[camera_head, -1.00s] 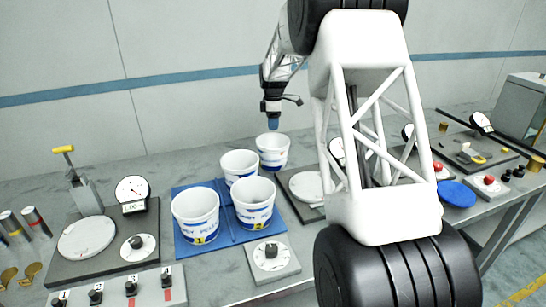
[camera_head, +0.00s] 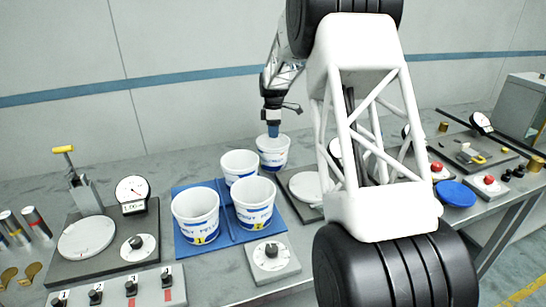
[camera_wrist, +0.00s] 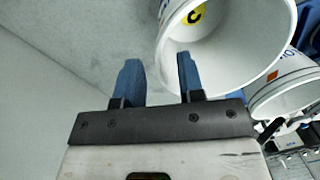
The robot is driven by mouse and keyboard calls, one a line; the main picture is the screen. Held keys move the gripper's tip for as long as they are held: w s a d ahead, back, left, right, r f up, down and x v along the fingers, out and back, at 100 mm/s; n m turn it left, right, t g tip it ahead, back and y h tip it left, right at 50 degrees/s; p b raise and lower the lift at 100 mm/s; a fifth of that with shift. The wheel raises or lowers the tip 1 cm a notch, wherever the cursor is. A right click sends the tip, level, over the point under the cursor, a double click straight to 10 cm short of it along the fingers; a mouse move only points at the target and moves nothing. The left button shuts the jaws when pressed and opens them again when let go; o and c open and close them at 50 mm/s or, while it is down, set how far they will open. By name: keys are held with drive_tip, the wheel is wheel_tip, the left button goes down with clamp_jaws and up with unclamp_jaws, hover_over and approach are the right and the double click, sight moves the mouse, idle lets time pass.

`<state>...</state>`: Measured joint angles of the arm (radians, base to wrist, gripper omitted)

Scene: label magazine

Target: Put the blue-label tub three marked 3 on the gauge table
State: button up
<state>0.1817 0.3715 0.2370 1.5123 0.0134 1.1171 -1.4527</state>
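My gripper (camera_head: 273,135) points down at the far white tub (camera_head: 273,160), with its fingertips at the rim. In the wrist view my gripper (camera_wrist: 158,65) is open. Its right finger overlaps the opening of this tub (camera_wrist: 235,60) and its left finger is outside, with the near wall between them. A yellow mark shows on this tub; I cannot read its number surely. Other white tubs with blue print stand on a blue mat: one marked 1 (camera_head: 196,215), one marked 2 (camera_head: 254,203), and one behind (camera_head: 239,166). I cannot tell which round plate is the gauge table.
A round plate (camera_head: 86,238) with a dial gauge (camera_head: 132,190) stands at left. Another pale round plate (camera_head: 305,186) lies right of the tubs, partly behind my arm. A knob box (camera_head: 271,259) stands in front. A blue disc (camera_head: 456,194) lies at right.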

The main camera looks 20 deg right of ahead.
sight(273, 140)
drive_tip(key=shift+s+f, duration=0.15)
drive_tip(key=shift+f, duration=1.05)
drive_tip(key=shift+s+f, duration=0.1)
drive_tip(key=shift+f, duration=1.05)
drive_tip(key=shift+c, duration=0.4)
clamp_jaws()
